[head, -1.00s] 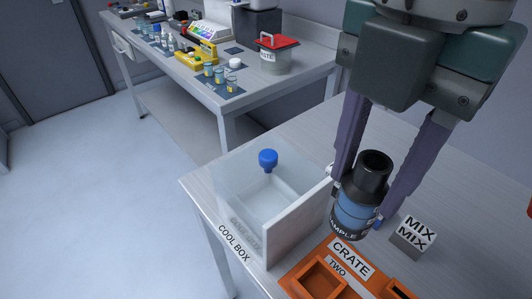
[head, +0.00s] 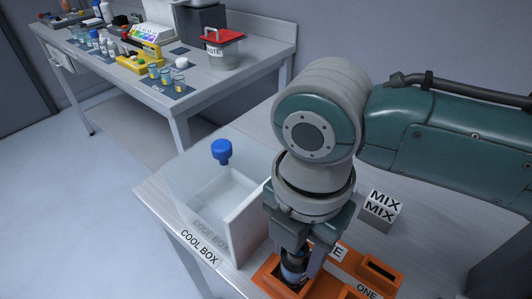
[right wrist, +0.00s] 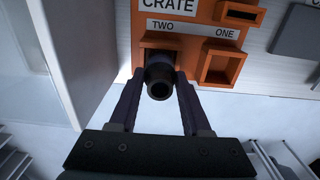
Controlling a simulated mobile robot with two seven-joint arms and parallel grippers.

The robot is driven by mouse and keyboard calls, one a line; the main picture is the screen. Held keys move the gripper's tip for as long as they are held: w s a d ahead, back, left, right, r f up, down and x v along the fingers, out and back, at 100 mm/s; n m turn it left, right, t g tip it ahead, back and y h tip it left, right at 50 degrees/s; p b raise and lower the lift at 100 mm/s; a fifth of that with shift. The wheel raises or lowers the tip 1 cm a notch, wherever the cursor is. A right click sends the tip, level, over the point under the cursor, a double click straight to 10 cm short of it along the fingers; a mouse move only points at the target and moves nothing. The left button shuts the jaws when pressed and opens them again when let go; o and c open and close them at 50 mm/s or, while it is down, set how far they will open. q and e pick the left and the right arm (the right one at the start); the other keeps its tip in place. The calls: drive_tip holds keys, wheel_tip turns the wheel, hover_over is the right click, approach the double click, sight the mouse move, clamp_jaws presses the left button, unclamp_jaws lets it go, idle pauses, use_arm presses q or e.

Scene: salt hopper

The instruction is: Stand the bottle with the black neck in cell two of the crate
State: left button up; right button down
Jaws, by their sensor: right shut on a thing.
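The bottle with the black neck (head: 293,268) has a blue body. It is between the fingers of my right gripper (head: 297,264), which is shut on it and points down. In the right wrist view the black neck (right wrist: 159,83) faces the camera between the two fingers. The bottle is upright at cell two of the orange crate (head: 385,270). Its lower end is hidden, so I cannot tell how deep it sits or whether it touches the floor of the cell. In the right wrist view the crate (right wrist: 193,42) shows cell one (right wrist: 219,66) empty. My left gripper is out of view.
A second bench carries a red-lidded waste bin (head: 222,50) and several small vessels.

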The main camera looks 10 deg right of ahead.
drive_tip(key=shift+f, duration=0.6)
drive_tip(key=shift+f, duration=0.1)
drive_tip(key=shift+c, duration=1.8)
unclamp_jaws()
